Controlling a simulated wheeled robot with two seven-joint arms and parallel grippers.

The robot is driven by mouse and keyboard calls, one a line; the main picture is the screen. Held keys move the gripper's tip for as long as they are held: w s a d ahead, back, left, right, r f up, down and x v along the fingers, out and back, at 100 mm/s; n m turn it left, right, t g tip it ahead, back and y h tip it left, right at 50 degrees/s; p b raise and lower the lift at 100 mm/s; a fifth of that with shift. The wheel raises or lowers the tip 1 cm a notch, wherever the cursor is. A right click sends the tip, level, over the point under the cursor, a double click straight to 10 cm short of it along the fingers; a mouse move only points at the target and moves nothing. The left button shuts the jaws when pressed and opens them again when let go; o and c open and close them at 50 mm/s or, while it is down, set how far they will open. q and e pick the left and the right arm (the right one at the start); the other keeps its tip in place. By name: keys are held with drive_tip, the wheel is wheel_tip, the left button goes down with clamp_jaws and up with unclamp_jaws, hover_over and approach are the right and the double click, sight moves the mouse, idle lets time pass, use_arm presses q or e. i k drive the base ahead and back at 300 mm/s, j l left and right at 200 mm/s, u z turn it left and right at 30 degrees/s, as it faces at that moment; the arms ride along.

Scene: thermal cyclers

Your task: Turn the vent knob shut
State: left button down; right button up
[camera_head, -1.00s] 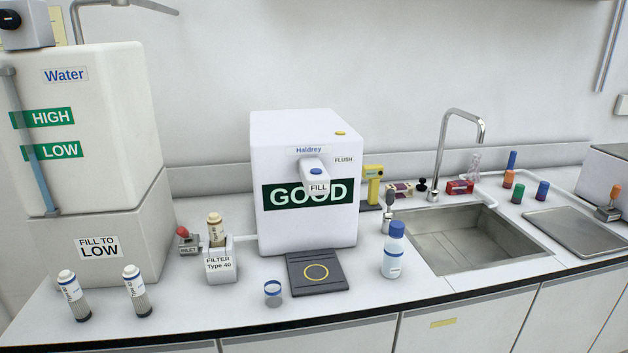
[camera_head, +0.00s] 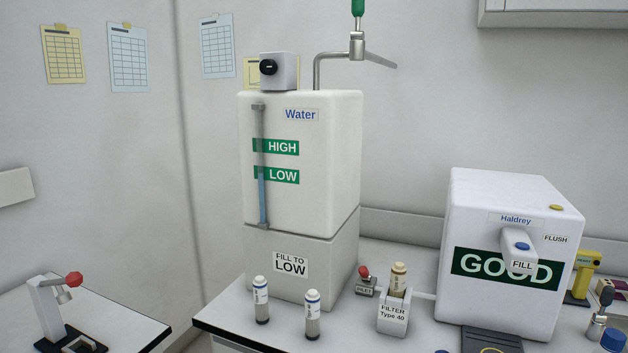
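A small grey box (camera_head: 285,72) sits on top of the white water tank (camera_head: 325,150), with a round black knob (camera_head: 268,67) on its front face. The knob shows a short pale mark that looks roughly level. I see no word "vent" on it, and it is too small to tell whether it is open or shut. A sight tube (camera_head: 262,200) runs down the tank's front, blue up to about the LOW label. Neither of my grippers is in view.
A bent tap (camera_head: 357,48) with a green handle rises behind the tank. A white machine (camera_head: 470,215) marked GOOD stands to the right. Two filter cartridges (camera_head: 261,300) (camera_head: 312,314), a red-knobbed inlet valve (camera_head: 365,280) and a filter holder (camera_head: 392,318) stand in front. Another bench (camera_head: 120,310) is at left.

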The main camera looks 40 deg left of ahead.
sight(268, 67)
drive_tip(key=u, duration=1.4)
